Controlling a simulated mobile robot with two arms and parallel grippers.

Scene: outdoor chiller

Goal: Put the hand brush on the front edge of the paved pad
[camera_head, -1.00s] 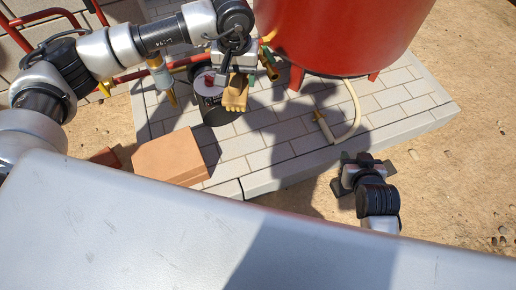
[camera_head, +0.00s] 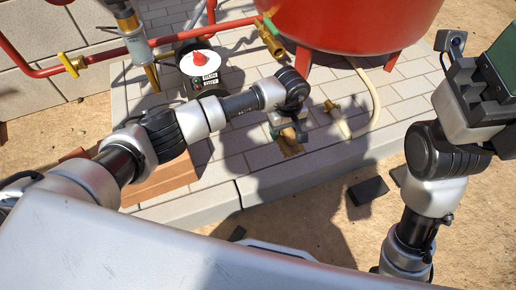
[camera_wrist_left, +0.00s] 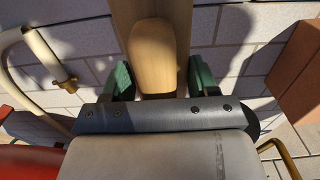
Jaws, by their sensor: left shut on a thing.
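The hand brush (camera_head: 290,147) is held in my left gripper (camera_head: 287,131) over the front part of the paved pad (camera_head: 222,198), a little back from its front edge. Only part of the brush shows beneath the gripper in the head view. In the left wrist view its wooden handle (camera_wrist_left: 153,55) sits between the green fingers of the left gripper (camera_wrist_left: 160,80). I cannot tell whether the brush touches the paving. My right gripper (camera_head: 485,95) is raised at the right edge, partly cut off. Its opening is unclear.
A red tank (camera_head: 345,25) stands on the pad behind the brush. A hose (camera_head: 372,100) lies to the brush's right. A brown block (camera_head: 160,180) is at left. A black pump (camera_head: 203,75) stands behind. A dark flat block (camera_head: 368,190) lies on the sand in front.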

